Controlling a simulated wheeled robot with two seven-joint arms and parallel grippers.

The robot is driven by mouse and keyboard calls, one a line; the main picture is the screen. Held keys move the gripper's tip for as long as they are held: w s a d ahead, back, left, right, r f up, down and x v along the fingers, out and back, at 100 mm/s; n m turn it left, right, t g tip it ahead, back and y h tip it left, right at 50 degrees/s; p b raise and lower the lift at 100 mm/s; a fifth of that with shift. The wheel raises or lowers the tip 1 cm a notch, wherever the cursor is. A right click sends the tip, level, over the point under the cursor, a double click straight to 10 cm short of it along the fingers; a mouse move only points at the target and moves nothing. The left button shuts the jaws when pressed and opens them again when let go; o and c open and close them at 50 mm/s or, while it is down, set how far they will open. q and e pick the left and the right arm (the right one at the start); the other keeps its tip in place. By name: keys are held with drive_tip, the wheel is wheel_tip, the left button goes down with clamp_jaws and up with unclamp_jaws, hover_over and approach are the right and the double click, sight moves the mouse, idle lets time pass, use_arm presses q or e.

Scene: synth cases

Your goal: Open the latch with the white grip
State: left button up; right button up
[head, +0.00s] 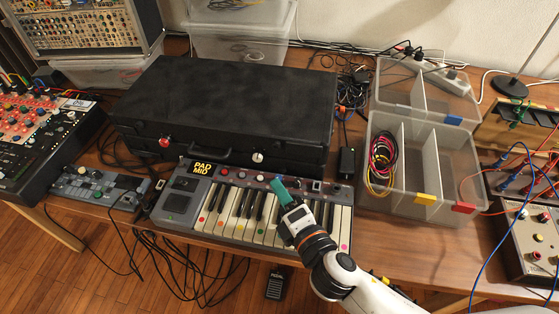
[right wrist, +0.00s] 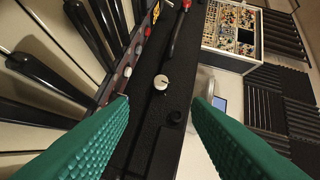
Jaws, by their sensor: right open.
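A black case (head: 235,95) lies shut on the wooden table. Its front has two latches, one with a red grip (head: 165,142) at left and one with a white grip (head: 257,157) at right. A carry handle (head: 208,156) is between them. In the right wrist view the white grip (right wrist: 161,82) shows as a small round knob, framed by the gap between my fingers but farther off. My right gripper (head: 279,188) has teal fingers; it is open and empty, above the keyboard and in front of the case. My left gripper is out of view.
A keyboard (head: 240,208) stands right in front of the case, under my right gripper. Clear divided bins (head: 412,165) stand at right, with a black adapter (head: 346,161) beside the case. Cables hang at the front edge. Synth gear (head: 35,140) fills the left.

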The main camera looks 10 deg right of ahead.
sight(259, 160)
drive_tip(key=x, duration=0.4)
drive_tip(key=shift+w+a+r, duration=0.1)
drive_tip(key=shift+w, duration=0.05)
drive_tip(key=x, duration=0.6)
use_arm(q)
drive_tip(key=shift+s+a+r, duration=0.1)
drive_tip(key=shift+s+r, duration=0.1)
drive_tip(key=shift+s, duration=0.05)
use_arm(e)
drive_tip(key=shift+w+a+f, duration=0.25)
drive_tip(key=shift+w, duration=0.35)
drive_tip(key=shift+c, duration=0.3)
